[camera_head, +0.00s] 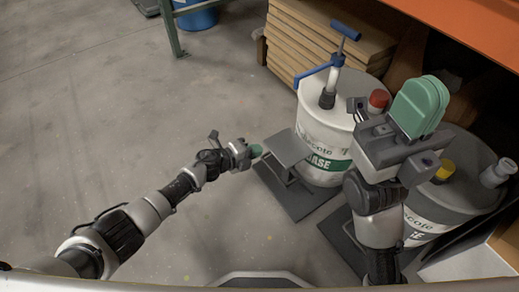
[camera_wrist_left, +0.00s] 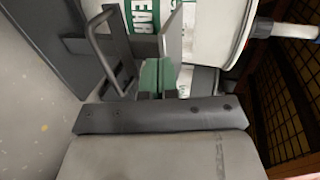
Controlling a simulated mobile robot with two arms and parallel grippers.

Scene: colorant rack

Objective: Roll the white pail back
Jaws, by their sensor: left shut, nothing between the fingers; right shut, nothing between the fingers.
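The white pail (camera_head: 322,131) with a green label stands upright on a dark, flat base (camera_head: 301,203) in the head view. A grey bracket (camera_head: 287,147) rises from that base on the pail's left side. My left gripper (camera_head: 256,151) is shut and empty, just left of the bracket. In the left wrist view its green fingertips (camera_wrist_left: 157,78) are together beside a bar handle (camera_wrist_left: 100,55), with the white pail (camera_wrist_left: 222,30) behind. I cannot tell whether they touch the bracket. My right gripper (camera_head: 421,106) is shut and empty, raised above a second pail.
The second pail (camera_head: 456,194), with a yellow cap, stands at the right. The white pail carries a pump with a blue handle (camera_head: 345,30). Stacked boards (camera_head: 300,45) stand behind it, and an orange shelf (camera_head: 470,25) overhangs the right. The floor (camera_head: 100,120) at left is clear.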

